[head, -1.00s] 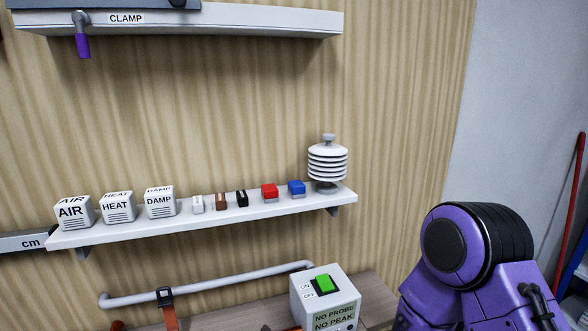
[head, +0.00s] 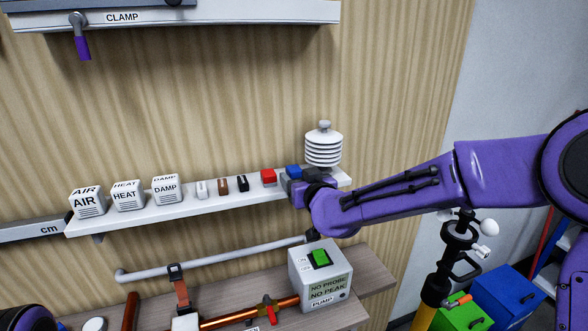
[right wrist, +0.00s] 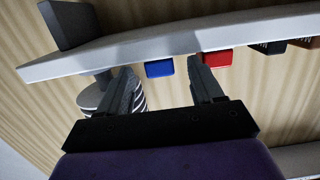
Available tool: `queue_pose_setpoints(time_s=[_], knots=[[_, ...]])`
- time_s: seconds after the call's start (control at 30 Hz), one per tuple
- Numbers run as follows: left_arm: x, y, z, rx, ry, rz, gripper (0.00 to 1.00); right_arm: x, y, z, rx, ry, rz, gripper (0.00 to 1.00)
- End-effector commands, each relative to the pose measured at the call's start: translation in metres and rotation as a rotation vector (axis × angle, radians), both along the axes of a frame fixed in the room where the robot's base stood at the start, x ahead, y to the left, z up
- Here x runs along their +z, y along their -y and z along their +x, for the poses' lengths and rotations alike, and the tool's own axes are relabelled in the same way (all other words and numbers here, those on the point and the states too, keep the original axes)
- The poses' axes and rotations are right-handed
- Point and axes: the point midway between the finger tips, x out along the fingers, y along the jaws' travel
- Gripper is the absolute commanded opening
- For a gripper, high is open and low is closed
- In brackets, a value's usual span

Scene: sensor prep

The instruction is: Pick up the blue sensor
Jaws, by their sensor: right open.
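The blue sensor (head: 293,171) is a small block near the right end of the white wall shelf (head: 140,217). My right gripper (head: 298,184) is at the shelf's front edge, just in front of the blue sensor and partly covering it. In the right wrist view the jaws (right wrist: 160,82) are open and empty. The blue sensor (right wrist: 160,68) shows between the two fingertips there; whether it is within their reach I cannot tell. My left gripper is not in view.
A red block (head: 268,175) sits close on the left of the blue sensor. A white ribbed shield (head: 323,148) stands close on its right. Black, brown and white pieces and labelled boxes (head: 128,196) line the shelf. The pump box (head: 320,280) stands below.

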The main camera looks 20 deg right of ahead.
Motion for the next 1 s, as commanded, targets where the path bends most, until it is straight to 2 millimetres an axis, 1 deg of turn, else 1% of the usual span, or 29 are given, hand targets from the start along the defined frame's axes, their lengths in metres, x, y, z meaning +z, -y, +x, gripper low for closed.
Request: queue_pose_setpoints(time_s=[0.03, 0.1, 0.17, 0.4, 0.43, 0.47, 0.5, 0.57, 0.6, 0.87, 1.0], knots=[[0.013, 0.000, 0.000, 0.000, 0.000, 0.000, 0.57, 0.004, 0.001, 0.008, -0.001, -0.004, 0.002, 0.66], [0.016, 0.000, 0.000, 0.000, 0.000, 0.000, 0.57, 0.001, 0.000, 0.019, 0.000, -0.002, 0.001, 0.66], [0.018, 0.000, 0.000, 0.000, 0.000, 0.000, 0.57, -0.001, 0.000, 0.025, 0.000, -0.001, 0.001, 0.66], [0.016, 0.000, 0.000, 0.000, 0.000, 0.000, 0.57, -0.004, 0.000, 0.028, 0.000, 0.001, 0.000, 0.66], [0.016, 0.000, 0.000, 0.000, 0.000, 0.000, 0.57, -0.004, 0.000, 0.027, 0.000, 0.001, 0.000, 0.59], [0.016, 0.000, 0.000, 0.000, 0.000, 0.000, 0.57, -0.004, 0.000, 0.027, 0.000, 0.001, 0.000, 0.50], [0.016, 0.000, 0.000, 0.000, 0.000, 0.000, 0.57, -0.004, 0.000, 0.027, 0.000, 0.001, 0.000, 0.37], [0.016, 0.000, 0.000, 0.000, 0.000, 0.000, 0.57, -0.004, 0.000, 0.027, 0.000, 0.001, 0.000, 0.17], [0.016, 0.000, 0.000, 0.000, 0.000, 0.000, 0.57, -0.004, 0.000, 0.027, 0.000, 0.001, 0.000, 0.10], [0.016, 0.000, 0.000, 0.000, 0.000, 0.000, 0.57, -0.003, 0.000, 0.027, 0.000, 0.001, 0.001, 0.10], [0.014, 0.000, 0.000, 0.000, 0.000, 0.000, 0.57, 0.005, 0.000, 0.028, -0.001, 0.004, -0.001, 0.10]])
